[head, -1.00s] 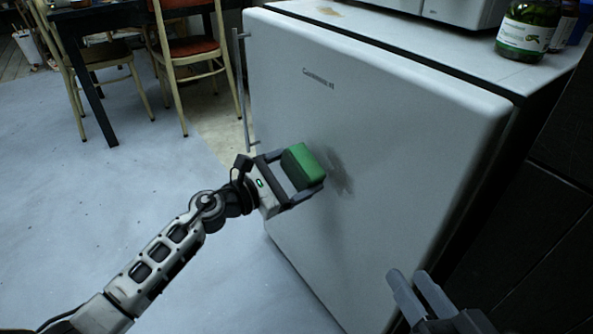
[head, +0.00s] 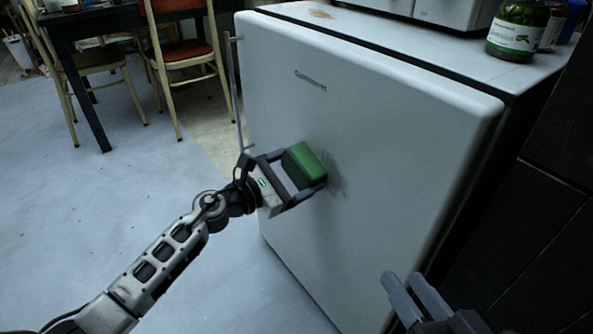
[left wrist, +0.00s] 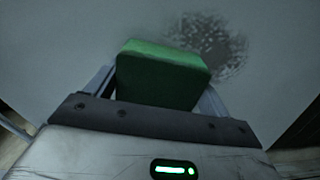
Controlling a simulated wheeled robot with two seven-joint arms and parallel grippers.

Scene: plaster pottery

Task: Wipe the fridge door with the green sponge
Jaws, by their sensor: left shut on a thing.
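The green sponge (head: 302,163) is held between the fingers of my left gripper (head: 297,179), in front of the white fridge door (head: 370,130). It also shows in the left wrist view (left wrist: 162,75), with the door behind it. The sponge is at or very close to the door; I cannot tell if it touches. A dark speckled smudge (left wrist: 214,48) is on the door just right of the sponge; in the head view it is a faint grey patch (head: 337,180). My right gripper (head: 406,290) is at the bottom right, fingers apart and empty, with the door behind it.
The fridge has a vertical handle (head: 237,95) on its left edge. A green jar (head: 517,30) stands on its top. Chairs (head: 182,50) and a dark table (head: 75,60) are at the upper left. The grey floor (head: 120,190) left of the fridge is clear.

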